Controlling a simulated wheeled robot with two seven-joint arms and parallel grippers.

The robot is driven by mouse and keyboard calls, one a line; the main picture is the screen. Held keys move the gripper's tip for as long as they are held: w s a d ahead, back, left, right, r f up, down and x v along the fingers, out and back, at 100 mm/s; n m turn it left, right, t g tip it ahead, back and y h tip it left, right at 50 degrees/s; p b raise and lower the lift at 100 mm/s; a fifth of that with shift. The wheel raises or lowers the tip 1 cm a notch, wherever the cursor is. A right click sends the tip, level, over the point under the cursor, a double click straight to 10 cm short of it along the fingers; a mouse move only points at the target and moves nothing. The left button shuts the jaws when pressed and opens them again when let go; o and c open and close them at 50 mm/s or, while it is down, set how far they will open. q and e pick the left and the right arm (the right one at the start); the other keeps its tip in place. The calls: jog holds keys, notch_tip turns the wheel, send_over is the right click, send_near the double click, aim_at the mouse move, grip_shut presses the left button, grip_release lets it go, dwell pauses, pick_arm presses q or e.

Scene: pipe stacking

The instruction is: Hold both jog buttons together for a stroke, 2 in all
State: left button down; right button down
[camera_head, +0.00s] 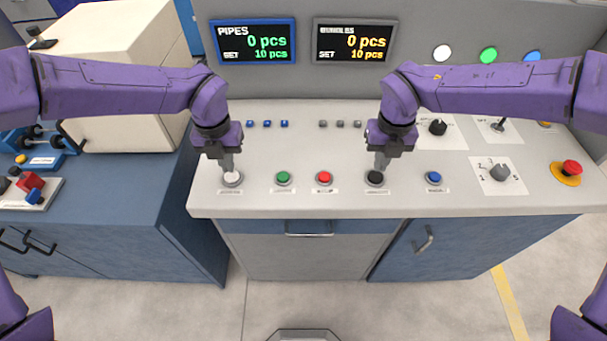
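A white button (232,180) sits at the left end of the front button row on the grey console. My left gripper (228,168) points straight down over it, with its fingertips at or just above the cap. A black button (375,179) sits further right in the same row. My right gripper (380,164) points down over it, with its tips at or just above the cap. I cannot tell whether either button is pressed. Both grippers' fingers look close together, with nothing between them. The left display (253,42) reads PIPES 0 pcs, SET 10 pcs.
Green (283,178), red (324,178) and blue (433,178) buttons share the row. A second display (353,42) reads 0 pcs, SET 10 pcs. A rotary switch (499,172) and red emergency stop (571,169) are at right. A blue cabinet (120,190) stands at left.

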aim_at(231, 179)
pick_arm(q)
jog(key=shift+f, duration=1.45)
jog(key=shift+s+f, duration=0.15)
jog(key=shift+f, duration=0.1)
jog(key=shift+s+f, duration=0.15)
jog(key=shift+s, duration=0.05)
pick_arm(e)
jog(key=shift+f, duration=1.8)
pick_arm(q)
jog(key=shift+a, duration=0.1)
pick_arm(e)
jog(key=shift+s+f, duration=0.4)
jog(key=shift+f, duration=0.05)
jog(key=shift+w+r, duration=0.2)
jog(key=shift+r, duration=2.1)
